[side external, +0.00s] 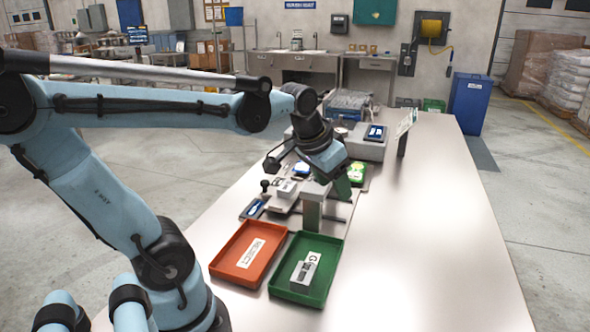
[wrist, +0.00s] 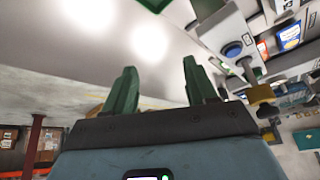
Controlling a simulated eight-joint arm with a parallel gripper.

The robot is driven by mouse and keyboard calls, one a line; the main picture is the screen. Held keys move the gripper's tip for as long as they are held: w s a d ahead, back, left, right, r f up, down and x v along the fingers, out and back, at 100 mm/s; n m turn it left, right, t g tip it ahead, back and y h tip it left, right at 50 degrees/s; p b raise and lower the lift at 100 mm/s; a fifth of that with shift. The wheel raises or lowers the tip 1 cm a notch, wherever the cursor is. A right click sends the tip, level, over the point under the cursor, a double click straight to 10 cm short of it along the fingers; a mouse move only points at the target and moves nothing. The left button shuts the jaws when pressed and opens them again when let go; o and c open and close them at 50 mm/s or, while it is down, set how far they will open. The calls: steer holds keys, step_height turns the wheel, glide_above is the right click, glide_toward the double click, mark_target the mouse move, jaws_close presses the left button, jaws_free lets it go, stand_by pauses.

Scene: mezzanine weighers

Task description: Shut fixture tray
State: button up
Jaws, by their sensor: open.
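The fixture (side external: 312,208) stands mid-bench in the side view, with a grey upright post. What looks like its pale sliding tray (side external: 283,205) lies to the left of the post, with a light block (side external: 286,188) on it and a dark ball knob (side external: 265,184) at its left. I cannot tell how far the tray is out. My gripper (side external: 340,182) is above and just behind the fixture, partly screening it, with green fingers. In the wrist view my gripper (wrist: 158,78) has its fingers apart with nothing between them. A grey housing with a blue button (wrist: 233,49) is to their right.
A red tray (side external: 221,268) marked reject and a green tray (side external: 332,262) holding a grey part stand at the near end of the bench. A grey scale-like unit (side external: 368,149) and a sign stand farther back. The bench's right side is clear.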

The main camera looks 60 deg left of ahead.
steer(key=w+a+r+n+g, duration=0.2)
steer(key=a+g, duration=0.1)
steer(key=a, duration=1.1)
steer(key=n+g+h, duration=0.1)
steer(key=n+g, duration=0.1)
glide_above(265, 181)
step_height(265, 181, down, 3)
step_height(265, 181, down, 12)
steer(key=shift+r, duration=0.15)
steer(key=shift+c, duration=0.3)
jaws_close()
